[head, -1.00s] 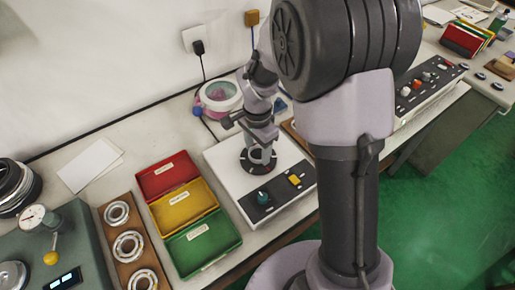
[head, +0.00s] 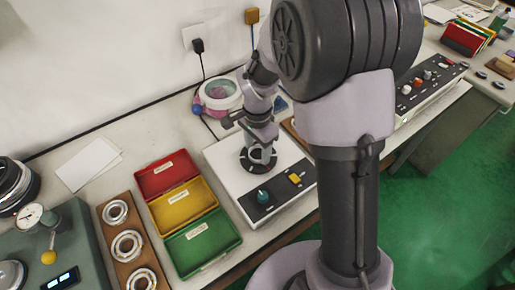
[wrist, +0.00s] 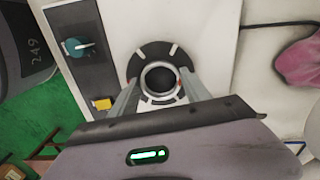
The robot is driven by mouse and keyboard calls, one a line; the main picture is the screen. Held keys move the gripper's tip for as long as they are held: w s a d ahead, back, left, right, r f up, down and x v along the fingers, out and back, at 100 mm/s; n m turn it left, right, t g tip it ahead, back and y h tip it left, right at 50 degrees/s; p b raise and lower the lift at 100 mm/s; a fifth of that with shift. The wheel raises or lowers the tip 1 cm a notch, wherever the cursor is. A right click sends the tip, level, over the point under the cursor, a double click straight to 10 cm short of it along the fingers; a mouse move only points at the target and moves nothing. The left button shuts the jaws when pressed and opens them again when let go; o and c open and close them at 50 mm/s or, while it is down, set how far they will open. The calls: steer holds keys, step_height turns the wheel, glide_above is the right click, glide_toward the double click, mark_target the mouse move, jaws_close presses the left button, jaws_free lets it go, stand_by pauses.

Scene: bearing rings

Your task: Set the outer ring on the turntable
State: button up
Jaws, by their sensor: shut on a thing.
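The turntable (head: 279,163) is a dark disc with pale marks on top of a white box, and it also shows in the wrist view (wrist: 147,51). The outer ring (wrist: 144,76) is a pale metal ring over the turntable's face, near its middle; it also shows in the head view (head: 269,157). My gripper (wrist: 160,86) has a finger on each side of the ring and is shut on it. In the head view my gripper (head: 261,146) points down over the disc. I cannot tell whether the ring touches the disc.
The white box carries a blue-green knob (head: 263,195) and a yellow button (head: 295,179) on its dark panel. Red (head: 165,173), yellow (head: 183,206) and green (head: 203,246) trays stand left of it. A wooden holder (head: 110,235) bears bearing rings. A round magnifier (head: 219,93) stands behind.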

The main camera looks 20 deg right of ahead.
steer(key=o, duration=1.5)
step_height(320, 180, up, 17)
steer(key=p, duration=0.7)
steer(key=shift+r, duration=0.2)
steer(key=s+a+r+n+t, duration=0.1)
steer(key=s+r+n+t, duration=0.1)
steer(key=s, duration=0.4)
steer(key=s+a+r+n+t+y, duration=0.1)
steer(key=s+r+n+t, duration=0.1)
steer(key=s+r+n, duration=0.2)
steer(key=s+a+r+n+t+y, duration=0.1)
steer(key=s+r+n, duration=0.1)
steer(key=s, duration=0.7)
steer(key=shift+a+r+n+t+b, duration=0.3)
steer(key=shift+r+n+t+b, duration=0.1)
steer(key=shift+r, duration=0.1)
